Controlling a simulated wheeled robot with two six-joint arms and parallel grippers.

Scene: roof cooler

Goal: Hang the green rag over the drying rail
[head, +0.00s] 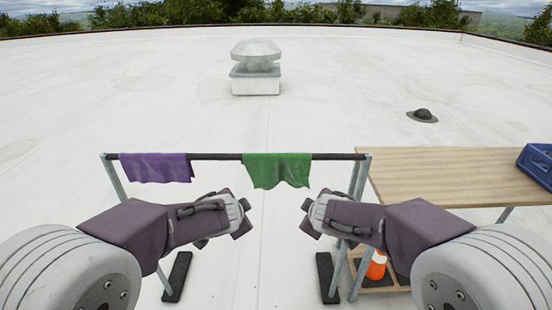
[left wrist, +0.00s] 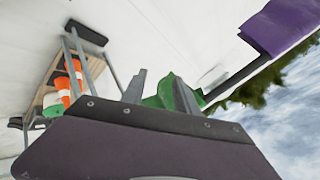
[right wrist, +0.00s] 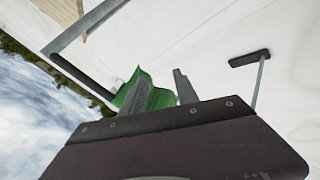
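The green rag (head: 277,171) hangs over the dark drying rail (head: 217,157), right of its middle, in the head view. Its lower edge hangs free in front of the rail. My left gripper (head: 240,215) is below and left of the rag, apart from it, with its fingers open and empty. My right gripper (head: 308,217) is below and right of the rag, also open and empty. The rag also shows beyond the fingers in the left wrist view (left wrist: 166,93) and the right wrist view (right wrist: 150,95). The rag's far side is hidden.
A purple rag (head: 156,168) hangs at the rail's left end. A wooden table (head: 450,175) stands right of the rail, with a blue crate (head: 537,165) on it and an orange cone (head: 376,266) below. A roof vent (head: 256,68) stands farther back on open white roof.

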